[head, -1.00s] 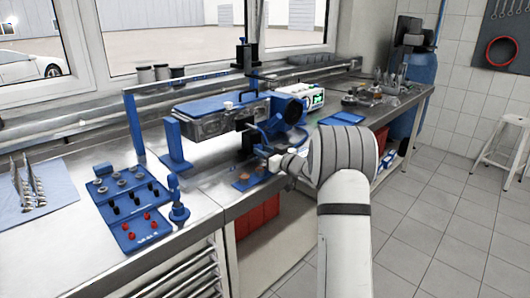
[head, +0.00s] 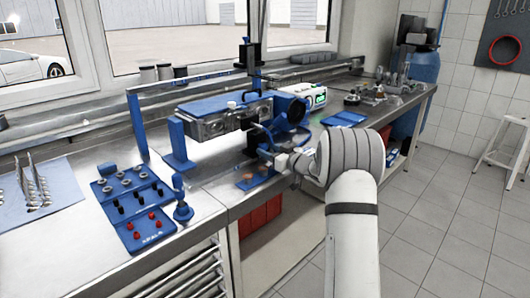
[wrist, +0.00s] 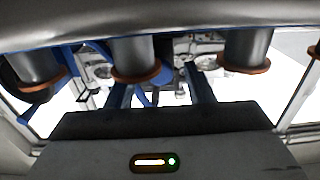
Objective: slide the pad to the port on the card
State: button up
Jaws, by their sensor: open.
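My gripper (head: 268,150) is at the near side of the engine head on the bench, low under the blue ring-shaped part. In the wrist view its two blue fingers (wrist: 160,92) stand apart with nothing clear between them. A small blue card (head: 247,182) with copper-coloured spots lies on the bench just left of and below my gripper. I cannot single out the pad or the port on the card. The wrist view shows several dark cylinders with copper-coloured rings (wrist: 135,75) above the fingers, with grey metal parts (wrist: 205,62) behind.
The engine head (head: 222,115) sits in a blue frame (head: 175,140). A blue tray (head: 135,205) with rings, black pegs and red parts lies to the left. A device with a green screen (head: 320,96) and a blue mat (head: 343,119) are to the right.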

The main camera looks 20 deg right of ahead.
jog(key=v, duration=0.7)
jog(key=shift+s+d, duration=0.2)
jog(key=shift+s, duration=0.15)
jog(key=shift+r, duration=0.25)
jog(key=s+a+r+m+g+h+p, duration=0.25)
jog(key=s+r+m+h+p, duration=0.2)
jog(key=s+r+h, duration=0.45)
jog(key=s+a+f+g+p, duration=0.1)
jog(key=s+a+g, duration=0.2)
jog(key=s, duration=0.7)
jog(key=s+a+f+m+g+p, duration=0.1)
jog(key=s+a+g, duration=0.3)
jog(key=s, duration=0.7)
jog(key=s+a+f+g+p, duration=0.1)
jog(key=s+a+g+p, duration=0.1)
jog(key=s, duration=0.9)
jog(key=a+g, duration=0.1)
jog(key=a, duration=0.1)
jog(key=shift+a+f+g, duration=0.25)
jog(key=shift+a+g, duration=0.1)
